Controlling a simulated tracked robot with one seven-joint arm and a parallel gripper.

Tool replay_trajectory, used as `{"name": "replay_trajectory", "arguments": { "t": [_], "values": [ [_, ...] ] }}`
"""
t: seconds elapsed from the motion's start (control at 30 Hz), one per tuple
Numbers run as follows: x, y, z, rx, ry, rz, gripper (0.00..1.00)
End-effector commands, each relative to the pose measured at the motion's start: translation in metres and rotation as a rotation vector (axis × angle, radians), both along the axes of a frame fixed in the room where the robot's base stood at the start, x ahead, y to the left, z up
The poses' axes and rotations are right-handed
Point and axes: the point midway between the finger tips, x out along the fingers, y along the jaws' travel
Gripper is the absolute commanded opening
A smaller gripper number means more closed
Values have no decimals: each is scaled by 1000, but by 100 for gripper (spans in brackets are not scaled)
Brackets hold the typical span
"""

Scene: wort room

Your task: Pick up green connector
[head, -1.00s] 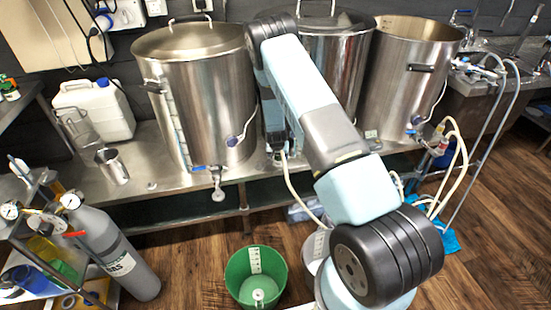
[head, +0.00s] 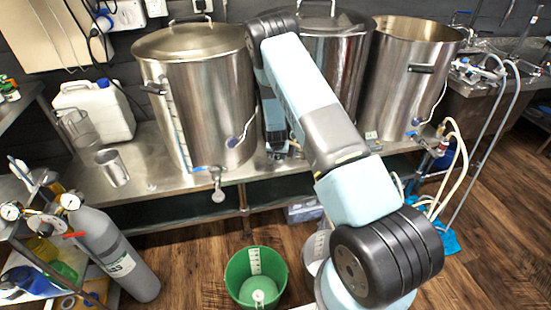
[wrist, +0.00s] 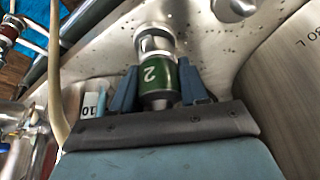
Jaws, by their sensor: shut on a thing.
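The green connector (wrist: 157,75) shows in the wrist view as a green band marked "2" between metal ends. My gripper (wrist: 157,92) is shut on it, with one blue finger on each side. The connector's upper metal end shows an opening; its lower end is partly hidden by the gripper body. In the head view my gripper hangs low between the left and middle kettles, mostly hidden by my arm, and I cannot make out the connector there.
Steel kettles (head: 195,95) stand close around the gripper on the steel bench (head: 135,190). A green bucket (head: 240,285) stands on the floor below.

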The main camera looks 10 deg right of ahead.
Motion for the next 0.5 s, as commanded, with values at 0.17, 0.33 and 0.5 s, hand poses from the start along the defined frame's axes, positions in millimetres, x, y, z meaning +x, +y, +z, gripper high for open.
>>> {"name": "replay_trajectory", "arguments": {
  "t": [0.17,0.33,0.5],
  "values": [
    [-1,-1,29,-1,-3,-1,8],
    [-25,-10,58,1,-1,-3,8],
    [-50,-19,89,1,-3,-2,8]
  ]
}}
